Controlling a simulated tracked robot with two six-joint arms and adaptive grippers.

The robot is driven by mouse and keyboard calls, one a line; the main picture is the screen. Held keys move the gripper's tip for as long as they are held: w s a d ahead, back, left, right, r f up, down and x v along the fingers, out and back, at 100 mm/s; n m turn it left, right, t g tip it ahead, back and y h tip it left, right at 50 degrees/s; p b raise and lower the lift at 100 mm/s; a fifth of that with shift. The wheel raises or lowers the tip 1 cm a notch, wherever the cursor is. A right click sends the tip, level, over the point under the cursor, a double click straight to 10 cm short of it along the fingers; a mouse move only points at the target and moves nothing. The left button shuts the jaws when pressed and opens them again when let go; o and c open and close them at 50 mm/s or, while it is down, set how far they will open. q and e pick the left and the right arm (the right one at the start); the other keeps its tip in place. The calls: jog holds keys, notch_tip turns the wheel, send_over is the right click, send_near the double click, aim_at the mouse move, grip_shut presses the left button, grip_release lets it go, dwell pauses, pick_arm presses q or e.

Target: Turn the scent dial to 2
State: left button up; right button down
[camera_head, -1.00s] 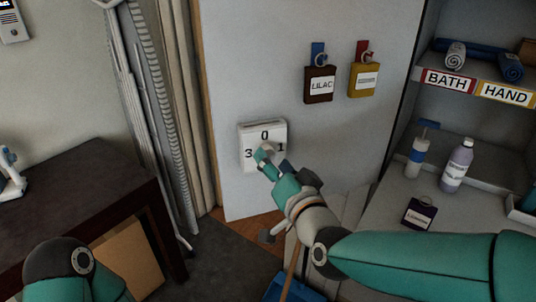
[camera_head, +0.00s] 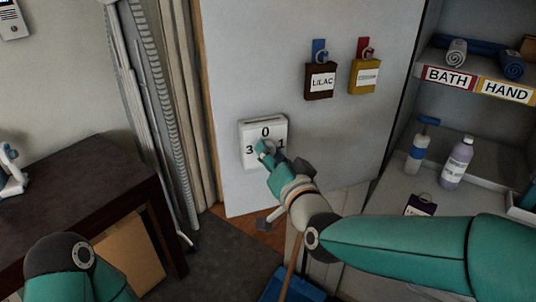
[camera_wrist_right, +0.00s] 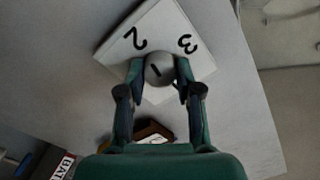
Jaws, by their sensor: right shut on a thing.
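The scent dial is a white square plate (camera_head: 249,128) on the grey panel, with 0 at the top, 3 at left and 1 at right. My right gripper (camera_head: 265,151) covers its centre and lower part in the head view. In the right wrist view the plate (camera_wrist_right: 160,25) shows upside down with 2 and 3 in sight. My right gripper (camera_wrist_right: 158,82) is shut on the round grey knob (camera_wrist_right: 159,68), one finger on each side. A short dark line marks the knob; I cannot tell which number it points to. My left gripper is out of view.
A brown LILAC tag (camera_head: 320,82) and a yellow tag (camera_head: 364,77) hang on hooks above right of the dial. Shelves at right hold rolled towels (camera_head: 456,52) and bottles (camera_head: 455,163). A dark table (camera_head: 75,195) stands at left.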

jog(key=shift+n+b, duration=0.7)
jog(key=shift+n, duration=0.3)
jog(key=c, duration=0.8)
grip_release()
jog(key=shift+o, duration=0.2)
jog(key=shift+d, duration=0.1)
jog(key=v, duration=1.2)
